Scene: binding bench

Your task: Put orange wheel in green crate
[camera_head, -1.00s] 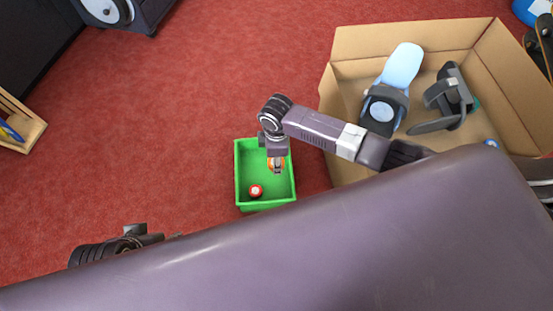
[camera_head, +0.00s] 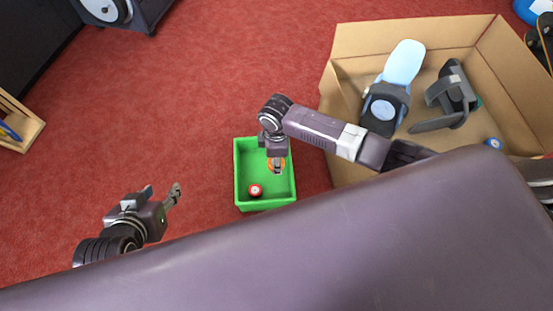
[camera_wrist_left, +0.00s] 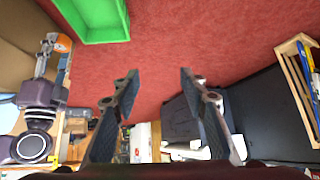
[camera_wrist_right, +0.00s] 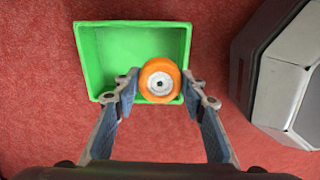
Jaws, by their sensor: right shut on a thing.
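The orange wheel (camera_wrist_right: 161,80) is between the fingers of my right gripper (camera_wrist_right: 160,86), which is shut on it.
A large open cardboard box (camera_head: 345,45) stands right of the crate, holding a blue-and-black brace-like item (camera_head: 401,66), a dark grey one (camera_head: 453,95) and a small blue wheel (camera_head: 493,143). A wooden tray (camera_head: 30,130) is at far left. Carpet left of the crate is free.

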